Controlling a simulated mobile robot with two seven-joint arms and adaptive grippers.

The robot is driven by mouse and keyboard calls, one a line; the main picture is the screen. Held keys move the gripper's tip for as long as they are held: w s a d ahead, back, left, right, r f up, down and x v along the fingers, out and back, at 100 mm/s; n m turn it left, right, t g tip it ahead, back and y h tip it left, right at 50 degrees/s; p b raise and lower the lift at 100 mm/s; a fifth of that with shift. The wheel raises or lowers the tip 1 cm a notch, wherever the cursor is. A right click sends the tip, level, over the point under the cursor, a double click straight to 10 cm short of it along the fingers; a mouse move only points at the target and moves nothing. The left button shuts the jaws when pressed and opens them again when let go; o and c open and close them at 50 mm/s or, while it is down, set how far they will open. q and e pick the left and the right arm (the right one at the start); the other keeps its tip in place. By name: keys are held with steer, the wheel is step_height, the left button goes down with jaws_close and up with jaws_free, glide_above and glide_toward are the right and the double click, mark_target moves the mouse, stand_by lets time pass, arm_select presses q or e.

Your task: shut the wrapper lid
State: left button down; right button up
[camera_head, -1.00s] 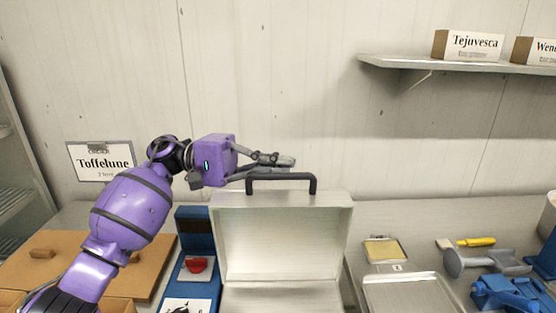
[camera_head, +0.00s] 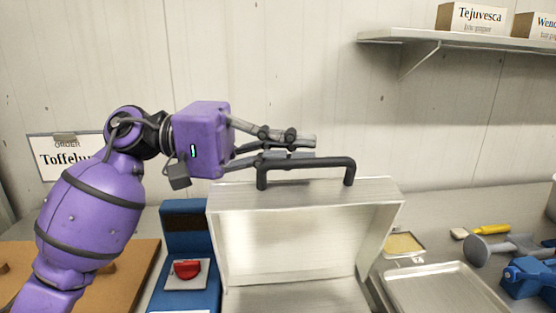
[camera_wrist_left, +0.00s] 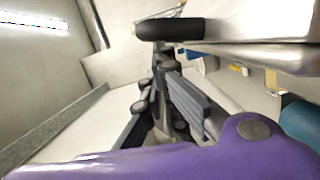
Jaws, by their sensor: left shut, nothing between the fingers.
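The wrapper lid (camera_head: 290,240) is a pale metal lid standing open and upright, with a black bar handle (camera_head: 308,163) along its top edge. My left gripper (camera_head: 312,147) is shut with nothing between its fingers. In the head view its fingertips overlap the area just behind and above the handle; I cannot tell whether they touch it. In the left wrist view the gripper fingers (camera_wrist_left: 180,105) show below the dark handle end (camera_wrist_left: 170,29), with the lid's metal edge (camera_wrist_left: 265,55) to the right. My right gripper is out of view.
A blue unit with a red knob (camera_head: 187,269) stands left of the lid. A metal tray (camera_head: 440,285), a small yellow-filled tray (camera_head: 403,243) and several tools lie to the right. A shelf (camera_head: 470,39) with boxes hangs at upper right. A brown board (camera_head: 130,265) lies left.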

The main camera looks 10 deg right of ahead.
mark_target(306, 201)
arm_select(q)
steer(key=s+m+b, duration=0.1)
steer(key=s, duration=0.1)
steer(key=s+f+m+b, duration=0.1)
steer(key=s+b, duration=0.1)
steer(key=s+f+b, duration=0.1)
steer(key=s, duration=0.1)
steer(key=shift+s+d+m+t+y+b, duration=0.2)
steer(key=shift+m+t+y+b, duration=0.1)
steer(key=shift+m+b, duration=0.1)
steer(key=shift+s+f+m+b, duration=0.15)
steer(key=shift+s+b, duration=0.15)
steer(key=shift+s, duration=0.1)
steer(key=shift+s+f+m+b, duration=0.15)
steer(key=shift+s+b, duration=0.1)
steer(key=shift+s, duration=0.15)
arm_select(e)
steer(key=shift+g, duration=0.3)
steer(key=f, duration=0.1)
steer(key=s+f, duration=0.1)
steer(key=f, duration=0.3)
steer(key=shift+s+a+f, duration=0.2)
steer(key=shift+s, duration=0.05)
arm_select(q)
steer(key=shift+r, duration=0.1)
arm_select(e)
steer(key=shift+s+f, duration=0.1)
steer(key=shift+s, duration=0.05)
arm_select(q)
steer(key=shift+r, duration=0.1)
